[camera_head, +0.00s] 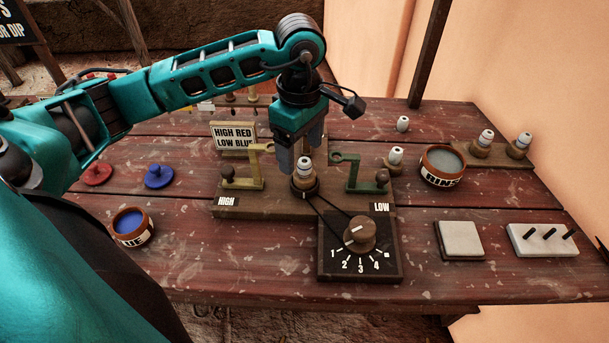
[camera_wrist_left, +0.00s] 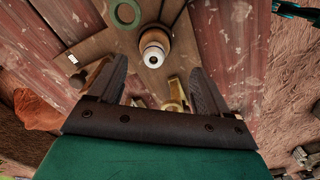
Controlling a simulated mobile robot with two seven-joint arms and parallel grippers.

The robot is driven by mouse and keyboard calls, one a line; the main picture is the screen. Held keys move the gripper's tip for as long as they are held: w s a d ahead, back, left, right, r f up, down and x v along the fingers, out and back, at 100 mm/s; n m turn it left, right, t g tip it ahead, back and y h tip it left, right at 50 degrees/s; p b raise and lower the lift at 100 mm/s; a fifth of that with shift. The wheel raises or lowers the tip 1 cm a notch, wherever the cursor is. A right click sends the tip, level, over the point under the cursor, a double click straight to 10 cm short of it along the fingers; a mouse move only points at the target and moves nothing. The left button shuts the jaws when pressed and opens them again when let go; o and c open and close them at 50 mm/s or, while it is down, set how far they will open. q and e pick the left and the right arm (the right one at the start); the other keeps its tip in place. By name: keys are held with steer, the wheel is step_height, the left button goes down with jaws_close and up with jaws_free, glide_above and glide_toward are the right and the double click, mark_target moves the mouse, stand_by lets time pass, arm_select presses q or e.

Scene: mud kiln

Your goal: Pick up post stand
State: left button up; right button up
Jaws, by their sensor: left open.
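A post with a white ribbed cap (camera_head: 304,167) stands upright in a dark round holder at the middle of the wooden base marked HIGH and LOW (camera_head: 285,208). I cannot tell for certain that this is the post stand. My left gripper (camera_head: 301,157) points down just behind and above the cap, fingers apart and nothing seen held. In the left wrist view the white cap (camera_wrist_left: 154,52) shows beyond the open fingers (camera_wrist_left: 154,85), with a clear gap to each. My right gripper is not in view.
A brass bracket (camera_head: 250,170) and a green bracket (camera_head: 360,174) flank the post. A numbered dial box (camera_head: 360,258) sits in front. A RINSE bowl (camera_head: 443,166) and other white-capped posts (camera_head: 486,140) are at the right. A blue glaze bowl (camera_head: 132,226) is at the left.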

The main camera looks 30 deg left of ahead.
mark_target(304, 161)
arm_select(q)
steer(key=f, duration=0.6)
steer(key=shift+w+f, duration=0.2)
steer(key=shift+w, duration=0.2)
steer(key=shift+d, duration=0.1)
steer(key=shift+c, duration=0.2)
steer(key=c, duration=0.9)
steer(key=shift+r, duration=0.2)
steer(key=shift+c, duration=0.2)
step_height(304, 161, up, 20)
steer(key=p, duration=0.1)
steer(key=shift+f, duration=0.15)
